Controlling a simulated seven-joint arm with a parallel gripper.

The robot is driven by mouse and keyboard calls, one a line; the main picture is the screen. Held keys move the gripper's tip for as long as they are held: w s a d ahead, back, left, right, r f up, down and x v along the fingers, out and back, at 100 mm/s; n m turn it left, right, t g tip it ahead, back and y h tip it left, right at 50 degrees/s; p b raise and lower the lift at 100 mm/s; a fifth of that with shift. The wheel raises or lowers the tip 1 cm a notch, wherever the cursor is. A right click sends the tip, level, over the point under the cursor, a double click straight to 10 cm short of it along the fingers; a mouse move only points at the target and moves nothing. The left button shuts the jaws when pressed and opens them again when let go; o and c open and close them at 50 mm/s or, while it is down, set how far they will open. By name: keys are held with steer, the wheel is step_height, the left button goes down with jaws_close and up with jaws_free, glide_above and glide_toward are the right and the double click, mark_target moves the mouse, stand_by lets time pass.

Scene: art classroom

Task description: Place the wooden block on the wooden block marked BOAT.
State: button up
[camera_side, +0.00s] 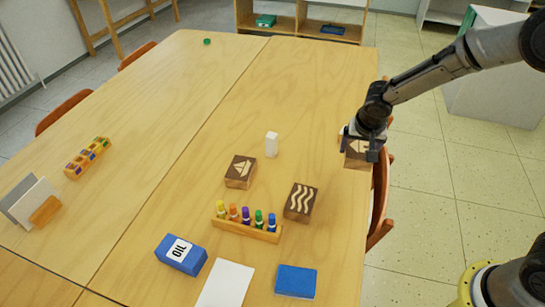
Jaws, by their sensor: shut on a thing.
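My gripper (364,150) is shut on a wooden block (356,155) with a pale mark on its dark face, seen only in part. It holds the block up over the table's right edge, near a chair. The wooden block with a sailboat picture (240,171), the BOAT block, lies on the table to the left of my gripper, with nothing on top of it. A third wooden block with wavy lines (300,202) lies to the right of the boat block and nearer the camera.
A white upright piece (271,144) stands just behind the boat block. A wooden rack of coloured markers (246,229) stands in front. A blue OIL box (181,254), white paper (226,285) and a blue pad (295,281) lie nearer.

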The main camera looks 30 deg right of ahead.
steer(key=shift+a+r+n+y, duration=0.15)
steer(key=shift+n+y, duration=0.15)
steer(key=shift+n, duration=0.5)
steer(key=w+a+r+n+t+y, duration=0.1)
steer(key=w+a+r+n+y, duration=0.3)
steer(key=a+n, duration=0.5)
steer(key=n, duration=0.2)
glide_above(237, 165)
steer(key=s+d, duration=0.1)
steer(key=s, duration=0.1)
step_height(237, 165, down, 9)
steer(key=shift+s, duration=0.1)
steer(key=shift+x, duration=0.9)
steer(key=shift+a+f, duration=0.1)
steer(key=shift+f, duration=1.25)
